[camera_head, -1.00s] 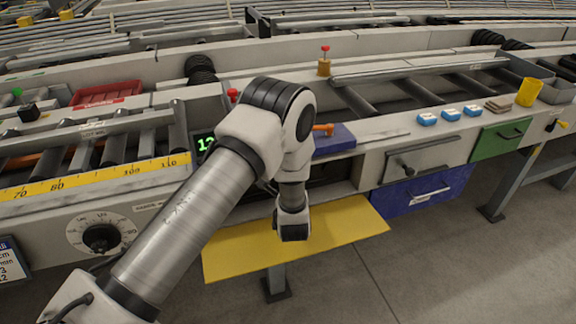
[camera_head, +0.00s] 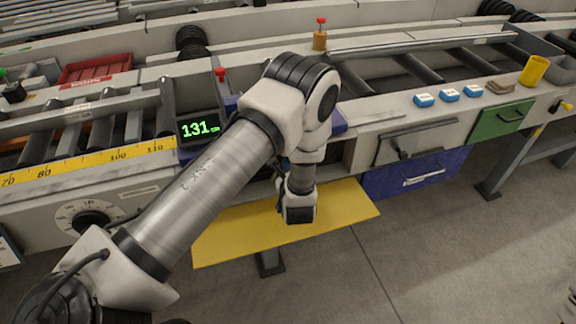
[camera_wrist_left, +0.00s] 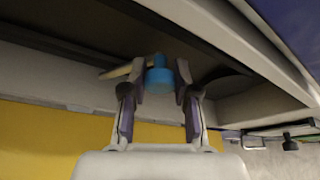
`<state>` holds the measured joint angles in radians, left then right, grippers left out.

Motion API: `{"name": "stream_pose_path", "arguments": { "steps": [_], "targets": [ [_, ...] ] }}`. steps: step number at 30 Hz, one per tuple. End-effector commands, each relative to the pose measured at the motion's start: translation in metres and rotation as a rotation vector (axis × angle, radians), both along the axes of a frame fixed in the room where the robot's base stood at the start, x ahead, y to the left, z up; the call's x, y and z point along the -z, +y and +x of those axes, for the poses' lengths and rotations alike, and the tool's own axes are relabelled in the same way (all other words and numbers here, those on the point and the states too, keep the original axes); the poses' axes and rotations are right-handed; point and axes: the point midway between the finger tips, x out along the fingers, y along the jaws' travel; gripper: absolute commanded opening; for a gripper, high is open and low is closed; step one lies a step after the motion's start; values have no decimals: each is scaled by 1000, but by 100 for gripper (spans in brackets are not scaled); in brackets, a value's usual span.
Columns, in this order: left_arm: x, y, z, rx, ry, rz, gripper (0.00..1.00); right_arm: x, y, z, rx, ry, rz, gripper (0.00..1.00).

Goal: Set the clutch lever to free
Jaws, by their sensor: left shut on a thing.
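In the left wrist view, a blue knob (camera_wrist_left: 160,78) sits between the fingers of my left gripper (camera_wrist_left: 159,88), which is shut on it. A pale rod (camera_wrist_left: 122,71) shows to the left of the knob; I cannot tell whether it is joined to it. No label naming the clutch lever is readable. The knob is under the table's overhanging front. In the head view my left wrist (camera_head: 298,208) hangs in front of the table above a yellow panel (camera_head: 240,235), and the fingertips and knob are hidden. My right gripper is not in view.
A green display (camera_head: 199,128) reads 131 beside a yellow scale (camera_head: 95,162). A round dial (camera_head: 91,217) is on the front at left. Blue (camera_head: 415,178) and green (camera_head: 500,119) drawer fronts are at right. The floor in front at right is clear.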

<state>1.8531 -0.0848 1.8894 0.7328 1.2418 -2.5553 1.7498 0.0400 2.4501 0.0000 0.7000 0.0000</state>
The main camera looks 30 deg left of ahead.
Motion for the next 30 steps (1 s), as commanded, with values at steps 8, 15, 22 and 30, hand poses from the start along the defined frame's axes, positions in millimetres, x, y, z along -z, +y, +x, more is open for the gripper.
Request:
{"name": "stream_pose_path", "arguments": {
  "steps": [8, 15, 22, 30],
  "targets": [
    [0, 0, 1, 1, -2, -1, 55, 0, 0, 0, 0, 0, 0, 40],
    [-3, -6, -5, 3, 0, -1, 55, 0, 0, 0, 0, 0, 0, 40],
    [-18, -32, -38, 7, 1, 3, 55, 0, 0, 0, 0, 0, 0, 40],
    [-25, -44, -54, 2, -1, -1, 55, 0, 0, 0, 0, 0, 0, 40]
  ]
}}
